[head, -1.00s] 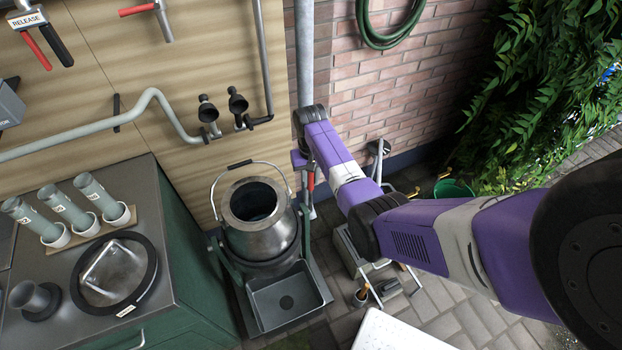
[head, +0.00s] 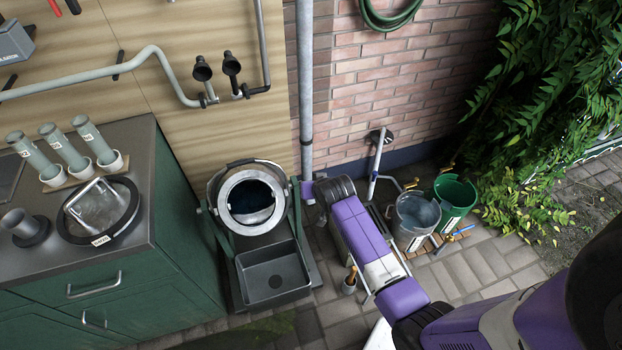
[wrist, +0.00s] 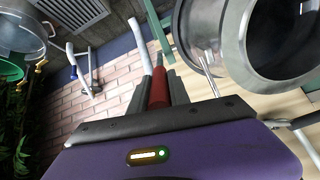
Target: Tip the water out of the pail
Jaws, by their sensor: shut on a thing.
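The metal pail (head: 250,203) hangs in a green stand (head: 296,215) with its wide mouth turned towards me. It is clearly tilted, its handle folded at the back of the rim. Its inside looks dark bluish; I cannot tell how much water is there. In the wrist view the pail's rim (wrist: 235,45) is at the upper right. My gripper (wrist: 159,82) is shut on a red handle (wrist: 158,90) beside the stand. In the head view my arm reaches to the stand's right side, hiding the handle.
A dark square basin (head: 272,275) lies below the pail's mouth. To the right stand a grey bucket (head: 416,218) holding water and a green bucket (head: 456,198). A green cabinet (head: 120,270) is at left. Brick wall (head: 370,75) behind; paving is open at the lower right.

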